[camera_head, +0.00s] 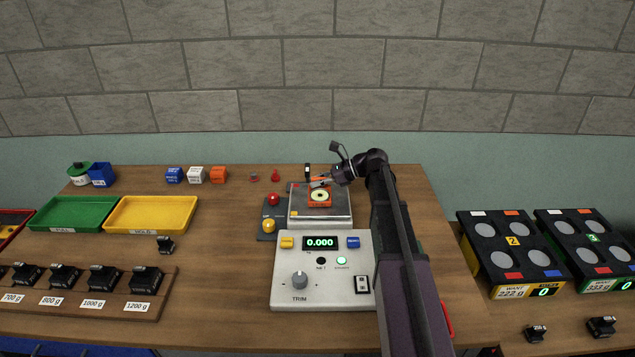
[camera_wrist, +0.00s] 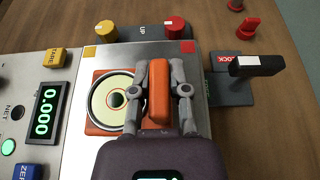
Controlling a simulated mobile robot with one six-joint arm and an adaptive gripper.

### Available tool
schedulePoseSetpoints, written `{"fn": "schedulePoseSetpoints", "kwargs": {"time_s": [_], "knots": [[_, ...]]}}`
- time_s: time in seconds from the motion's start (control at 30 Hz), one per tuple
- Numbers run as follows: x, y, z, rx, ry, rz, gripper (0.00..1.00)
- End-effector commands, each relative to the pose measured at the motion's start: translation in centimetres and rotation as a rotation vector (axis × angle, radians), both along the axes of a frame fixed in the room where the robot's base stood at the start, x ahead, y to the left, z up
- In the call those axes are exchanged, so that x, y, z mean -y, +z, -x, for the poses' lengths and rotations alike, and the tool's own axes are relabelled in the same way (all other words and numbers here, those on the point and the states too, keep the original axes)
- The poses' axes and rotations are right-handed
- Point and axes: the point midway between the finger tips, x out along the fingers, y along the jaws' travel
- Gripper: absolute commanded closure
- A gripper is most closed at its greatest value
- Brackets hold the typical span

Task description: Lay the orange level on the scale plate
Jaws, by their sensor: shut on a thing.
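The orange level (camera_head: 319,203) shows over the steel scale plate (camera_head: 341,213), its pale round bubble vial facing up. In the wrist view the level (camera_wrist: 96,127) has an orange base around the vial and an upright orange grip part. My gripper (camera_wrist: 159,82) is shut on that orange part, one finger on each side. In the head view my gripper (camera_head: 321,183) is at the far side of the level. The plate (camera_wrist: 202,125) lies beneath. I cannot tell whether the level touches it. The scale display (camera_head: 320,242) reads 0.000.
The trim console (camera_head: 290,295) stands in front of the plate. Red (camera_head: 273,198) and yellow (camera_head: 268,226) knobs are left of it. A black lock lever (camera_wrist: 257,65) is beside the plate. Green (camera_head: 75,213) and yellow (camera_head: 151,214) trays and several black weights stand left.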

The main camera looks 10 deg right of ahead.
Motion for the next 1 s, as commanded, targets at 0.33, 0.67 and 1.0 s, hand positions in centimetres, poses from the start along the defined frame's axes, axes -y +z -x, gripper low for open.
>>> {"fn": "schedulePoseSetpoints", "kwargs": {"time_s": [0.33, 0.67, 1.0], "knots": [[0.0, -0.3, 0.0, 0.0, 0.001, 0.0, 0.44], [-0.1, -0.2, 0.0, 0.0, 0.001, 0.0, 0.44], [1.7, 1.0, 0.3, -0.001, -0.001, 0.0, 0.44]]}}
